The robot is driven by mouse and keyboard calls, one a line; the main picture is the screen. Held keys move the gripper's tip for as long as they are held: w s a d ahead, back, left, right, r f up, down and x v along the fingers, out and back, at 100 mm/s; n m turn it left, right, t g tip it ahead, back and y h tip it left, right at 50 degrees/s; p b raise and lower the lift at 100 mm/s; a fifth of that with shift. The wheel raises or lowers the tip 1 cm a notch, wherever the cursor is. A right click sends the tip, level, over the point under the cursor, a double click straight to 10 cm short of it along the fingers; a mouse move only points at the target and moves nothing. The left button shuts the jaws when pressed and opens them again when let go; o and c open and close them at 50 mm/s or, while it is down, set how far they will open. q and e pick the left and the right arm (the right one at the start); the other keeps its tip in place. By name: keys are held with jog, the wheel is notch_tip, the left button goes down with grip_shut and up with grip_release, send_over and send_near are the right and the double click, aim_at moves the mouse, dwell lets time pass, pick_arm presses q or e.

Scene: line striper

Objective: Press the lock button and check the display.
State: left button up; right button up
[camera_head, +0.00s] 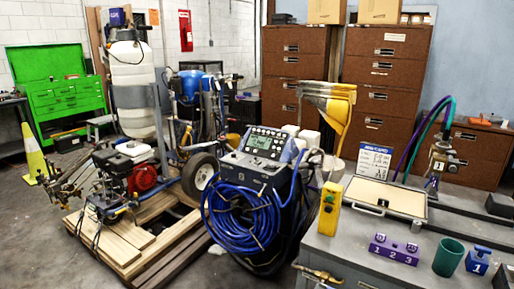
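A dark machine with blue hose coiled on its front stands in the middle. Its sloped control panel (265,143) faces me and carries small buttons, knobs and a small display (260,142). The display's text is too small to read. I cannot tell which button is the lock button. A yellow handheld control box (330,208) with small dark and coloured marks stands upright at the left end of the grey bench. Neither of my grippers is in view, and nothing touches the panel.
The grey bench (345,255) at right holds a purple block (394,249) numbered 1 2 3, a green cup (448,257), a blue block (478,261) and a shallow tray (388,196). A wooden pallet (150,235) with an engine machine stands left. Floor at front left is clear.

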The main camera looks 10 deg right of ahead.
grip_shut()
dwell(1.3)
